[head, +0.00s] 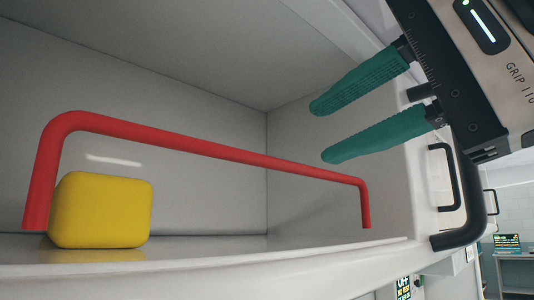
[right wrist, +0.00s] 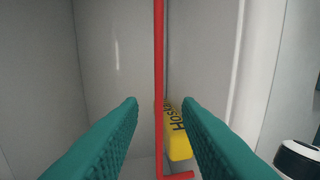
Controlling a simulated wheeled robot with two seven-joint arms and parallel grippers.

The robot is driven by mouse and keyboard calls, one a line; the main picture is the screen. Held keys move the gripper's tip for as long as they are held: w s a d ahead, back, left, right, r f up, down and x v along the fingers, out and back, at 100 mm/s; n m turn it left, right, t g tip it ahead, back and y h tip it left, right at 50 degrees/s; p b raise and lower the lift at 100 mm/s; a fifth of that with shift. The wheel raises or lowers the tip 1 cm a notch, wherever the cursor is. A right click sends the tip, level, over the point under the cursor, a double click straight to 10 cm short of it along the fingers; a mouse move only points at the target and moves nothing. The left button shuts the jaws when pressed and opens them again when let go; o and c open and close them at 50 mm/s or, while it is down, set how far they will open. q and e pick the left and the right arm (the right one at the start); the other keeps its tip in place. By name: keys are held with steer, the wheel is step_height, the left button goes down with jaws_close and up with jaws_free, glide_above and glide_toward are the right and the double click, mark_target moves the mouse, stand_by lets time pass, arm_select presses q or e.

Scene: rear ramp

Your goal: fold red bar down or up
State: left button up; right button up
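The red bar (head: 210,149) stands raised along the front edge of a white compartment in the head view, both ends bent down to the floor of it. My right gripper (head: 316,131) is open and empty, above the bar toward its right end, with teal fingers apart. In the right wrist view the bar (right wrist: 159,70) runs lengthwise between the two open fingertips (right wrist: 161,101), beyond them. I cannot tell the exact gap. My left gripper is not in view.
A yellow block (head: 100,210) sits on the compartment floor near the bar's left end; it shows lettering in the right wrist view (right wrist: 178,140). The compartment walls (head: 310,150) enclose the right and back. Black handles (head: 446,178) are at right.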

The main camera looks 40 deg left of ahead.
mark_target(271, 160)
steer(key=p+x, duration=0.2)
steer(key=x, duration=0.6)
steer(key=shift+s+r, duration=0.1)
steer(key=shift+s, duration=0.05)
steer(key=shift+w+a+f, duration=0.2)
steer(key=shift+a+f, duration=0.05)
steer(key=shift+a, duration=0.4)
jaws_close()
